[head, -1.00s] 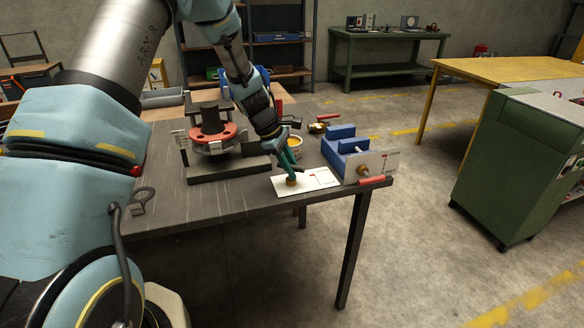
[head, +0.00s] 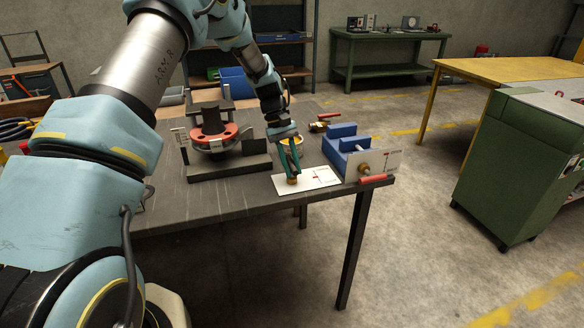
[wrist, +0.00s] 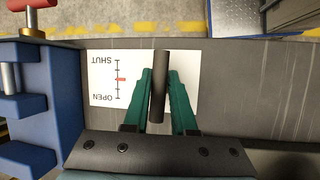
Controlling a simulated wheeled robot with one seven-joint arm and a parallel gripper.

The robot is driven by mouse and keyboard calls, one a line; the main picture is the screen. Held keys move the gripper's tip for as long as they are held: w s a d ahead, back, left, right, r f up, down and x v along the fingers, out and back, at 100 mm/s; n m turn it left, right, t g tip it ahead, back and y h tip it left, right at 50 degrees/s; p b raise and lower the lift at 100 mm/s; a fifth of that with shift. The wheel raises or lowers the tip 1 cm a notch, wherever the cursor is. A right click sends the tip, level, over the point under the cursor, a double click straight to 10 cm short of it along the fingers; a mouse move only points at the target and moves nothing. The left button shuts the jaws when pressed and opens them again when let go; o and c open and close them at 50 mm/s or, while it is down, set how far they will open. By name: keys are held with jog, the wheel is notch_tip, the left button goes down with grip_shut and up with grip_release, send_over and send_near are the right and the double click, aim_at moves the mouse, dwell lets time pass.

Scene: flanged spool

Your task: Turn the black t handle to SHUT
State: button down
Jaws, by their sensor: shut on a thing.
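The black T handle (wrist: 159,85) shows in the wrist view as a dark bar running nearly up and down the picture. My gripper (wrist: 160,98) has its two green fingers on either side of the bar, shut on it. The white label plate (wrist: 100,75) lies under it, with SHUT and OPEN marks, a tick scale and a red mark between them. In the head view my gripper (head: 291,172) points down over the white plate (head: 322,177), above a brass-coloured stem (head: 292,180). The handle bar is largely hidden by the fingers there.
A blue block fixture (head: 340,145) stands right of the plate, with a second white plate (head: 382,161) and red handle (head: 373,178) at the table's edge. A red flanged spool (head: 214,138) on a dark stand is to the left.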

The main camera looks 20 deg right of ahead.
jog(key=m+y, duration=0.1)
jog(key=m, duration=0.3)
jog(key=shift+m+y, duration=0.3)
jog(key=shift+y, duration=0.1)
jog(key=m+y, duration=0.1)
jog(key=m, duration=0.1)
jog(key=m+y+b, duration=0.1)
jog(key=m, duration=0.1)
jog(key=shift+w+m+t, duration=0.1)
jog(key=shift+m+t, duration=0.2)
jog(key=m+t+y, duration=0.1)
jog(key=m, duration=0.3)
jog(key=shift+m, duration=0.3)
jog(key=shift+m+t+y, duration=0.6)
jog(key=shift+m+t, duration=0.2)
jog(key=shift+m, duration=1)
jog(key=c, duration=0.8)
grip_release()
jog(key=shift+o, duration=0.2)
jog(key=shift+w, duration=0.1)
jog(key=b+v, duration=0.3)
jog(key=v, duration=0.7)
jog(key=shift+r, duration=0.35)
jog(key=shift+d, duration=0.1)
